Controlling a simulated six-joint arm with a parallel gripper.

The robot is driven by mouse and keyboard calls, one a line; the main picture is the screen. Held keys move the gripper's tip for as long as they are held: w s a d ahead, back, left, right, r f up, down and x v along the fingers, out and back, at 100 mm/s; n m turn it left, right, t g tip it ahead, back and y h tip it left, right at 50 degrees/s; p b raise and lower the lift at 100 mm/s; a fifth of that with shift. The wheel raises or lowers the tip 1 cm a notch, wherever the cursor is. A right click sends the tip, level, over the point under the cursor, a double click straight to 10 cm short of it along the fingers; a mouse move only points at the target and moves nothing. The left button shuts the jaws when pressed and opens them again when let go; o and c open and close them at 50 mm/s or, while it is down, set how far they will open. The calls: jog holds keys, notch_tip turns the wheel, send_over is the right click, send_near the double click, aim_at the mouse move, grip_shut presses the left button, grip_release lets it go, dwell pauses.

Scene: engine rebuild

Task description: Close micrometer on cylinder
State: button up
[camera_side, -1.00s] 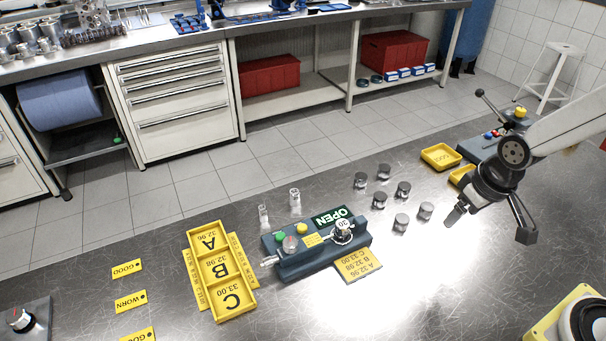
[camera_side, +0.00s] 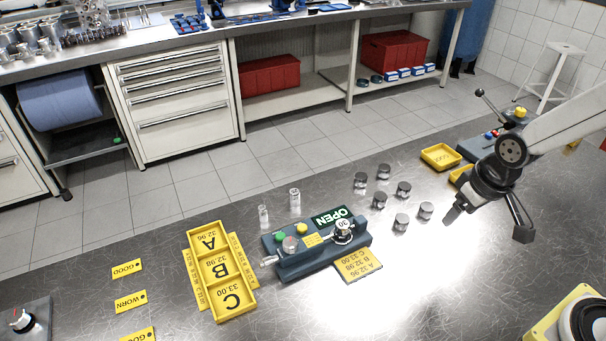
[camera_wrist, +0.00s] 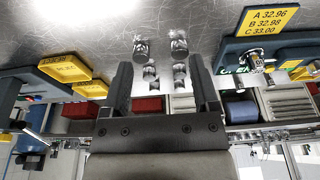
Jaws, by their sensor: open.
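The micrometer (camera_side: 318,258) is a dark blue-grey bench fixture in the middle of the table, with a knob marked 30 (camera_side: 343,229) at its right end. A small silver cylinder (camera_side: 290,244) sits at its left part, beside a green button (camera_side: 281,236). Whether the jaw touches the cylinder is too small to tell. My gripper (camera_side: 487,222) is open and empty, above the table to the right of the micrometer.
Several metal cylinders (camera_side: 401,222) stand between the micrometer and my gripper. Two clear small cylinders (camera_side: 294,198) stand behind the fixture. A yellow A/B/C tray (camera_side: 236,307) lies to its left. A yellow label plate (camera_side: 358,265) lies in front. The front middle table is clear.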

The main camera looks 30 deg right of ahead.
jog(key=w+a+r+m, duration=0.1)
jog(key=w+a, duration=0.5)
jog(key=w, duration=0.1)
jog(key=r+m+g, duration=0.2)
jog(key=m+g, duration=0.1)
send_over(290, 240)
jog(key=shift+s, duration=0.1)
jog(key=shift+f, duration=0.1)
jog(key=shift+f, duration=3.9)
grip_shut()
